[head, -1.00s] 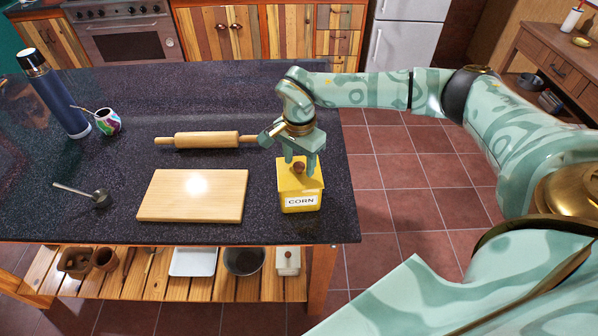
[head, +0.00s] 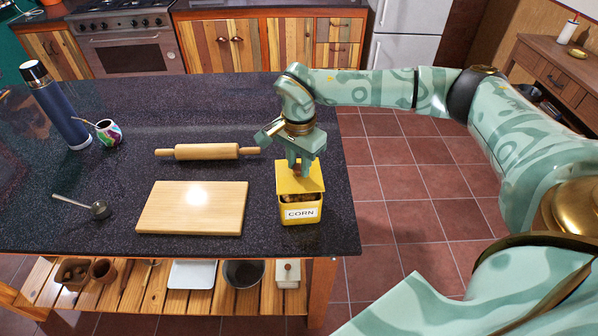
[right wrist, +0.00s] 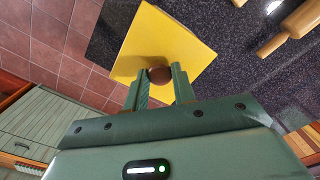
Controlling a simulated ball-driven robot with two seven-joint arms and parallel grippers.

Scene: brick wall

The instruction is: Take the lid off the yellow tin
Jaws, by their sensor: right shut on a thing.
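The yellow tin (head: 300,212), labelled CORN, stands upright on the dark worktop near its right edge. Its yellow lid (head: 300,181) is raised above the tin, with a gap at the front showing brown contents inside. My right gripper (head: 300,168) is above the tin, shut on the lid's round brown knob. In the right wrist view the knob (right wrist: 159,74) sits between the two fingertips, with the square yellow lid (right wrist: 165,40) beyond it. The lid hides the tin in that view. My left gripper is not in view.
A wooden board (head: 192,208) lies left of the tin, and a rolling pin (head: 207,152) lies behind the board. A ladle (head: 97,209), a blue flask (head: 55,106) and a colourful cup (head: 109,132) are farther left. The worktop (head: 262,225) is bare between board and tin.

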